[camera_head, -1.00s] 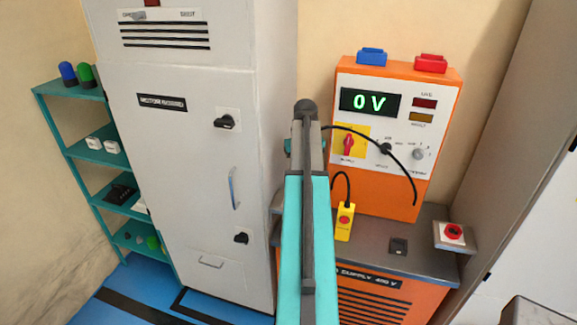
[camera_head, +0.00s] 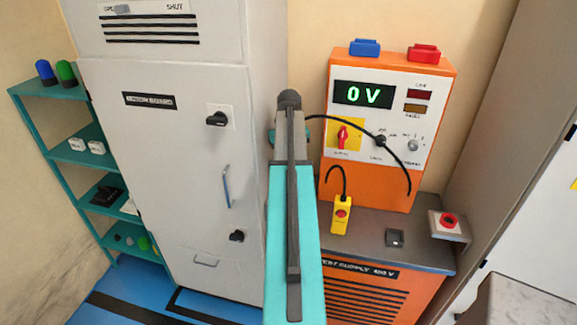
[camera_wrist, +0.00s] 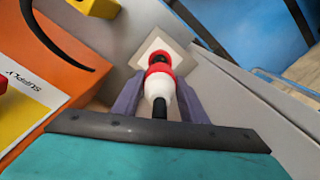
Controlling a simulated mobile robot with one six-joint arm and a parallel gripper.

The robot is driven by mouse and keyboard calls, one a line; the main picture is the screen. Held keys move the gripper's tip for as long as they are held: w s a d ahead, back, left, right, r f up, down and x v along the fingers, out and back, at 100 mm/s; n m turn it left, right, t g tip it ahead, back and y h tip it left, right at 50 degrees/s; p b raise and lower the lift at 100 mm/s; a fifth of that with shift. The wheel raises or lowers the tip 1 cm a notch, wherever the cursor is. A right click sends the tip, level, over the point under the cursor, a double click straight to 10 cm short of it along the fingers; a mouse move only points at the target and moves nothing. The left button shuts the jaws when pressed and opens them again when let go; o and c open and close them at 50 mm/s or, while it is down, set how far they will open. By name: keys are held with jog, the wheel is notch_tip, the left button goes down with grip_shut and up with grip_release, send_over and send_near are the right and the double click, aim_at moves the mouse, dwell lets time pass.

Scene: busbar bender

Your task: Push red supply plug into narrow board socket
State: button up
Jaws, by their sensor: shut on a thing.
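In the wrist view my gripper (camera_wrist: 157,90) has its grey-purple fingers shut around a red and white plug (camera_wrist: 160,88), with a dark cable end towards my wrist. The plug's red front faces a pale square socket plate (camera_wrist: 178,45) on a grey panel. A dark round part shows at the front of the plug, over the plate. I cannot tell whether the plug touches the socket or is inside it. In the head view my arm hides the gripper, plug and socket.
The grey motor board cabinet (camera_head: 170,160) stands left of my arm. The orange test supply (camera_head: 360,190) stands right of it, reading 0 V, with a dark cable (camera_head: 385,147). A yellow pendant (camera_head: 341,216) and red emergency button (camera_head: 450,220) are on the right.

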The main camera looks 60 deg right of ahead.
jog(key=shift+f+b, duration=1.2)
jog(key=shift+f, duration=1.6)
jog(key=shift+p, duration=0.4)
jog(key=shift+f+b, duration=0.7)
jog(key=shift+f, duration=1.05)
dwell(0.9)
jog(key=o, duration=1.3)
jog(key=shift+c, duration=0.2)
jog(key=shift+r, duration=0.1)
jog(key=shift+r+p, duration=2.3)
jog(key=shift+r, duration=4.55)
